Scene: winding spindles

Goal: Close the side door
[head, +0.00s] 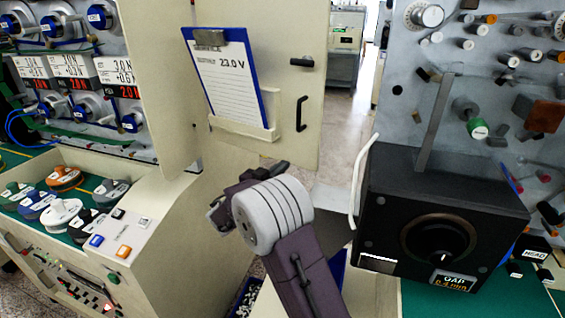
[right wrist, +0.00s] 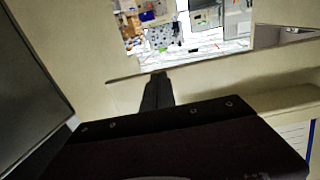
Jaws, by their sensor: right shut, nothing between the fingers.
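The side door looks to be the cream panel (head: 311,62) at the top middle of the head view. It carries a clipboard (head: 228,75) in a holder and a black pull handle (head: 301,113). It stands open, with floor showing past its right edge. My right gripper (head: 276,169) is shut and empty at the door's lower edge, below the handle. I cannot tell whether it touches the door. In the right wrist view its dark fingers (right wrist: 157,92) point at a cream surface, and a clipboard corner (right wrist: 296,137) shows at lower right. My left gripper is out of view.
A black box with a dial (head: 440,235) stands right of my right arm, below a grey board with several pegs (head: 455,60). A cream console with buttons (head: 122,237) and a tray of spools (head: 62,177) are at left. Floor shows beyond the door.

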